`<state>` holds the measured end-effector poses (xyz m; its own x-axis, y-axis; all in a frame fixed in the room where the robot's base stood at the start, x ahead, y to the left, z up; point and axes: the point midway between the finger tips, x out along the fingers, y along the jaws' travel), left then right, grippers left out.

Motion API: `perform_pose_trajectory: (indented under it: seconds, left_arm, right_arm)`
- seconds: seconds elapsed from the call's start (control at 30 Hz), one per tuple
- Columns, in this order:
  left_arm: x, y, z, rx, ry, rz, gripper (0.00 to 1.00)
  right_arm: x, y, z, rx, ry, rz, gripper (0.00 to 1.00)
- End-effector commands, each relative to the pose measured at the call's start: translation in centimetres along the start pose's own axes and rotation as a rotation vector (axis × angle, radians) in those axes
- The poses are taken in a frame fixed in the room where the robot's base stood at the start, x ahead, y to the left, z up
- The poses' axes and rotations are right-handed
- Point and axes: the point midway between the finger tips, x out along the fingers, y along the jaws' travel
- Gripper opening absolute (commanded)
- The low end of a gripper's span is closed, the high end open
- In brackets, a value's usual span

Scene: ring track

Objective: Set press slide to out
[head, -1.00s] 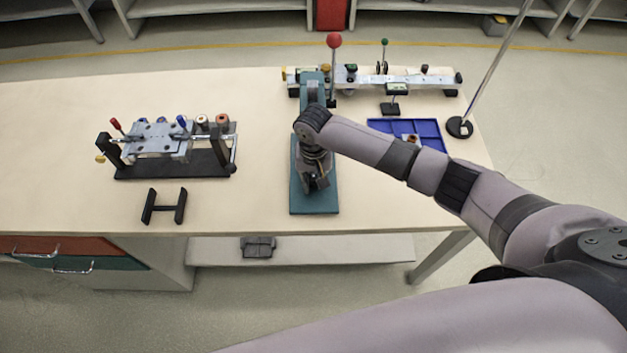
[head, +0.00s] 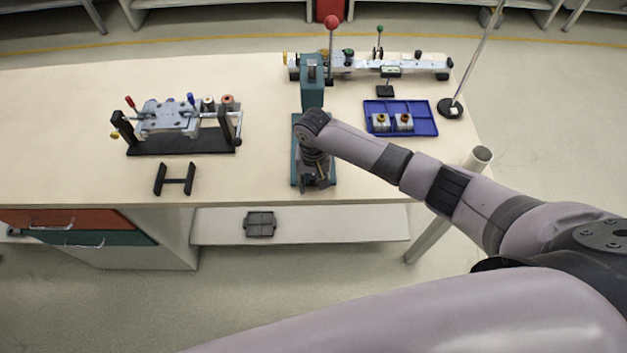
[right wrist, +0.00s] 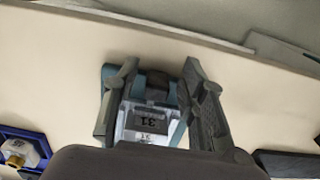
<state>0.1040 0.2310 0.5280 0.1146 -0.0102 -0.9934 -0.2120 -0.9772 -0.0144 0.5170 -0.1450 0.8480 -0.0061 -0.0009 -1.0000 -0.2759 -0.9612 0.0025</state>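The teal press (head: 312,95) with a red-ball lever (head: 332,22) stands mid-table. My right gripper (head: 318,183) is low over the front of its base, and the wrist hides much of the slide area in the head view. In the right wrist view, the gripper (right wrist: 158,90) is open, with one finger on each side of a pale metal slide part (right wrist: 148,120) marked "31" and a dark block (right wrist: 157,80). Gaps show beside the block; I cannot tell whether either finger touches the slide part. My left gripper is not in view.
A blue tray (head: 427,128) with two small parts lies right of the press, near a pole stand (head: 451,108). A clamp fixture (head: 180,145) and a black H-shaped piece (head: 175,179) are at left. A long rail device (head: 410,64) lies behind.

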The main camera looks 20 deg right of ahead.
Motion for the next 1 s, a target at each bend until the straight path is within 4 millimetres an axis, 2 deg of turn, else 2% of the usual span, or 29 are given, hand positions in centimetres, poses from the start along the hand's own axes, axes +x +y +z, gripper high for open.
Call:
perform_pose_trajectory:
  seconds: [0.2, 0.37, 0.47, 0.8, 1.0]
  left_arm:
    - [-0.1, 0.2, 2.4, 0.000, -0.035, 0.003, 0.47]
    - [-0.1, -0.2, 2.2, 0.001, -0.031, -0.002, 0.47]
    - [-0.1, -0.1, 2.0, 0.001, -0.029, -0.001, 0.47]
    - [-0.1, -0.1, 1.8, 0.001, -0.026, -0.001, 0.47]
    - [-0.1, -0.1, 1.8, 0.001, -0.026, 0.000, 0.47]
  right_arm:
    - [-0.1, 0.0, -0.1, 0.000, 0.003, 0.000, 0.40]
    - [-0.8, 0.0, -0.2, 0.001, 0.005, -0.003, 0.40]
    - [-2.3, -0.1, -0.2, 0.001, 0.005, -0.004, 0.40]
    - [-9.3, 0.0, -0.1, -0.001, 0.005, -0.003, 0.40]
    - [-11.6, 0.0, -0.1, 0.000, 0.003, -0.001, 0.40]
